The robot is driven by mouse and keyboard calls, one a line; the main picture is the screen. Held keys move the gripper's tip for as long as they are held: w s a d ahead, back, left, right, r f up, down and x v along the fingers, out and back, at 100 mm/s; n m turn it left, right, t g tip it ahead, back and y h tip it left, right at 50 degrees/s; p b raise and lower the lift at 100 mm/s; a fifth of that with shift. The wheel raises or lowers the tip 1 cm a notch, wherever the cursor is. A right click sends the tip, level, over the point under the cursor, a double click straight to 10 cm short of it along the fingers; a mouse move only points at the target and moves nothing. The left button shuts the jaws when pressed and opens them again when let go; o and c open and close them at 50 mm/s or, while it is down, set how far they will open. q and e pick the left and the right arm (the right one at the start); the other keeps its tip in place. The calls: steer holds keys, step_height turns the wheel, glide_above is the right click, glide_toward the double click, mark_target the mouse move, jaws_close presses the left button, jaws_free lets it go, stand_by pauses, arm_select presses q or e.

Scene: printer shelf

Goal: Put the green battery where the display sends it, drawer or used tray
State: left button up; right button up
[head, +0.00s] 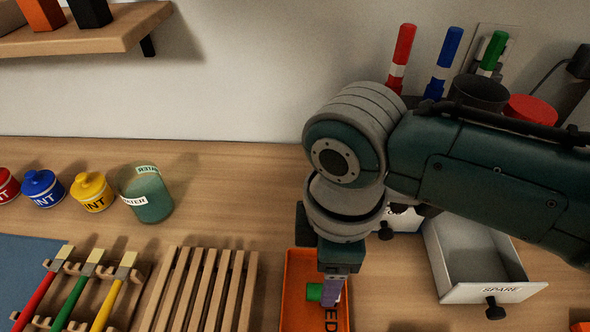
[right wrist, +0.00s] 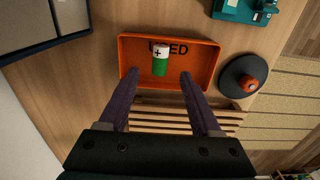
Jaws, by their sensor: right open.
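The green battery (right wrist: 160,66) with a white plus end lies in the orange used tray (right wrist: 204,74), over its USED lettering in the right wrist view. In the head view the battery (head: 314,292) shows beside my fingers, inside the tray (head: 290,310). An open, empty drawer labelled SPARE (head: 515,289) stands to the right in the head view. My left gripper is not in view. No readable display shows.
A slatted wooden rack (head: 204,290) stands just left of the tray. Paint pots (head: 92,192), a water jar (head: 146,195) and brushes (head: 82,292) are farther left. Markers (head: 402,55) stand behind my right arm. A dark disc with an orange knob (right wrist: 248,83) is beside the tray.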

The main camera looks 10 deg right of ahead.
step_height(320, 180, up, 10)
steer(key=p, duration=0.1)
steer(key=shift+p, duration=0.35)
stand_by(0.4)
steer(key=s+a+m+t+y, duration=0.1)
steer(key=s+a+m+y, duration=0.15)
steer(key=s+m, duration=0.2)
steer(key=s+d+r+m+t+h, duration=0.1)
steer(key=s+d+m+t+h, duration=0.15)
steer(key=s+d+m, duration=0.7)
step_height(320, 180, up, 35)
steer(key=w+d+n+p, duration=0.1)
steer(key=d+p, duration=0.1)
steer(key=p, duration=3.2)
steer(key=shift+w+p, duration=0.3)
steer(key=shift+w, duration=0.1)
steer(key=shift+d+f, duration=0.1)
steer(key=shift+f, duration=0.05)
